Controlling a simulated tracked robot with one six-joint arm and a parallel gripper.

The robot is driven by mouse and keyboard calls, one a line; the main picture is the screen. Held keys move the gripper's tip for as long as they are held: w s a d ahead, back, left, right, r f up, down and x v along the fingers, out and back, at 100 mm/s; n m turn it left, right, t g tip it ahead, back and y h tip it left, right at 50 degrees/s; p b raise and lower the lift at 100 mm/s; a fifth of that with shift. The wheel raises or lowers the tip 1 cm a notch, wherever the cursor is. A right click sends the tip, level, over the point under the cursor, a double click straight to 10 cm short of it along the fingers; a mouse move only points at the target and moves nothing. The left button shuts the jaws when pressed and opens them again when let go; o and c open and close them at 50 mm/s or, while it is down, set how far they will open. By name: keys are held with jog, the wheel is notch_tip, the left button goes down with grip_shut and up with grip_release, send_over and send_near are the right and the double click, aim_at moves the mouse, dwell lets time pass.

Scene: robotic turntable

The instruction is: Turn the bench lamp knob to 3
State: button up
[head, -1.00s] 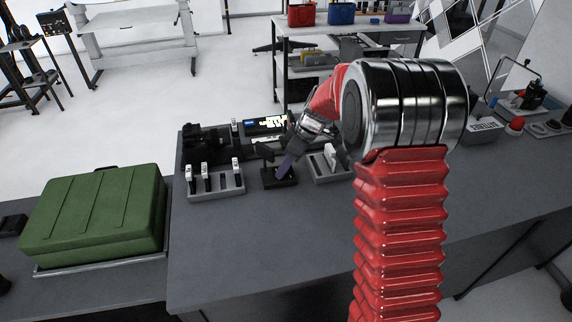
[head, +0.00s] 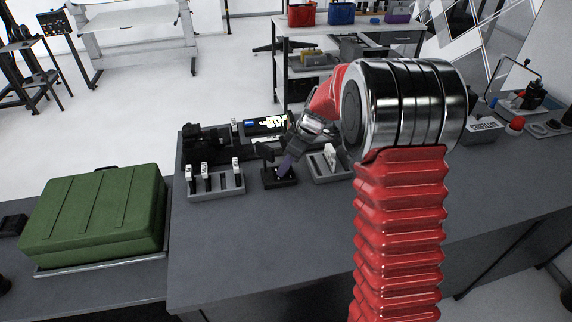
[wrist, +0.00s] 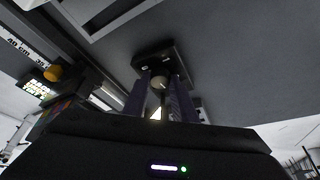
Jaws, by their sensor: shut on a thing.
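A small black control box (head: 280,182) stands on the dark grey bench, left of my red arm in the head view. In the wrist view the box (wrist: 180,58) carries a round knob (wrist: 160,82) on its face. My gripper (head: 286,166) reaches down onto the box. In the wrist view its two purple fingers (wrist: 160,88) stand on either side of the knob and are shut on it. The fingers hide part of the knob, and I cannot read its pointer or any number on the box.
A grey rack (head: 230,190) with several upright black-and-white pieces stands left of the box, and another grey holder (head: 320,172) is close on its right. A lit display (head: 268,124) is behind. A green case (head: 95,215) lies far left. The front bench is clear.

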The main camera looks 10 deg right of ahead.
jog(key=shift+m, duration=0.4)
jog(key=shift+s+a+m+t+h, duration=0.1)
jog(key=shift+m+t+h, duration=0.25)
jog(key=shift+m, duration=0.65)
jog(key=shift+s+a+m+t+h, duration=0.1)
jog(key=shift+m+t+h, duration=0.25)
jog(key=shift+m, duration=0.65)
jog(key=shift+a+m+t+h, duration=0.1)
jog(key=shift+m+t+h, duration=0.4)
jog(key=shift+m, duration=1.6)
jog(key=shift+m+h, duration=0.3)
jog(key=o, duration=1)
jog(key=shift+g, duration=0.3)
jog(key=shift+o, duration=0.2)
jog(key=shift+r, duration=0.1)
jog(key=v, duration=1.3)
jog(key=shift+s+r, duration=0.15)
jog(key=shift+r, duration=0.15)
